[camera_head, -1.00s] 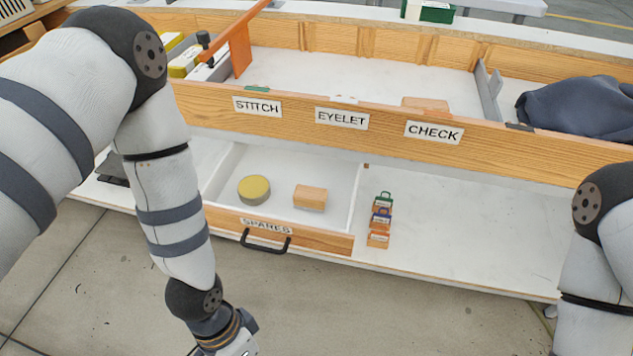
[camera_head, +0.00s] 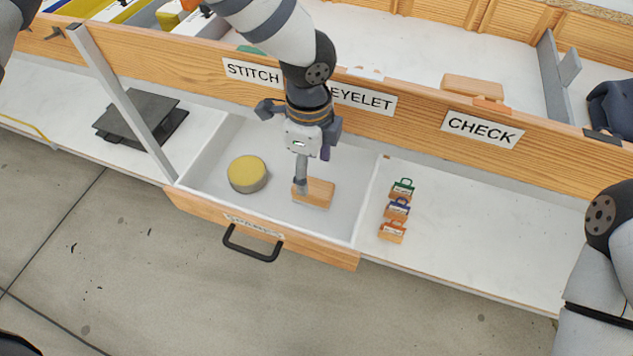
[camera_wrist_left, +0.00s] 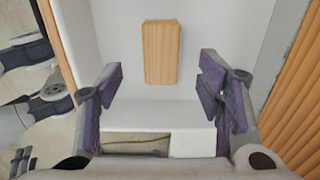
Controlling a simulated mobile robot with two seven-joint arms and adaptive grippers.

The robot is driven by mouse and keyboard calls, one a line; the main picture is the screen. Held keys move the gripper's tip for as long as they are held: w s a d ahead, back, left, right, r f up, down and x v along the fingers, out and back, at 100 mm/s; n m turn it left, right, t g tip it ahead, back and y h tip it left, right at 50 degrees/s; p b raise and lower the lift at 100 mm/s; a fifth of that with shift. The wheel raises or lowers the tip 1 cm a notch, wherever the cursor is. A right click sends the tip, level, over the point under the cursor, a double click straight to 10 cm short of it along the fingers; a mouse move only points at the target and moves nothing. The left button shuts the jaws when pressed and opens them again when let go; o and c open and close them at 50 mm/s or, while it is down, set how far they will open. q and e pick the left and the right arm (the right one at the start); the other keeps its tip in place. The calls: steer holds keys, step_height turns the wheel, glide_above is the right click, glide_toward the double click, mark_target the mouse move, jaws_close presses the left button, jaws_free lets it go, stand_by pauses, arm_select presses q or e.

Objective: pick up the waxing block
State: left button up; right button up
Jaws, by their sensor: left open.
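A light wooden block (camera_head: 316,194), which I take for the waxing block, lies flat in the open drawer. It also shows in the left wrist view (camera_wrist_left: 161,52), lying lengthwise ahead of the fingers and between their lines. My left gripper (camera_head: 304,160) points down over the drawer, above the block, and hides part of it in the head view. In the left wrist view its purple-padded fingers (camera_wrist_left: 160,80) are wide apart with nothing between them. The block appears apart from the fingers. My right gripper is out of the picture.
A round tin with a yellow top (camera_head: 247,173) stands left of the block in the drawer (camera_head: 340,230). Several small tagged blocks (camera_head: 396,209) stand right of it. A labelled wooden board (camera_head: 420,105) runs behind the drawer. A second wooden block (camera_head: 473,87) lies beyond that board.

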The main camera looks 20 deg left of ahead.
mark_target(313, 186)
arm_select(q)
steer(key=f, duration=0.7)
steer(key=shift+d+f+b, duration=0.2)
steer(key=shift+f+b, duration=0.15)
steer(key=shift+b, duration=0.05)
steer(key=c, duration=1.3)
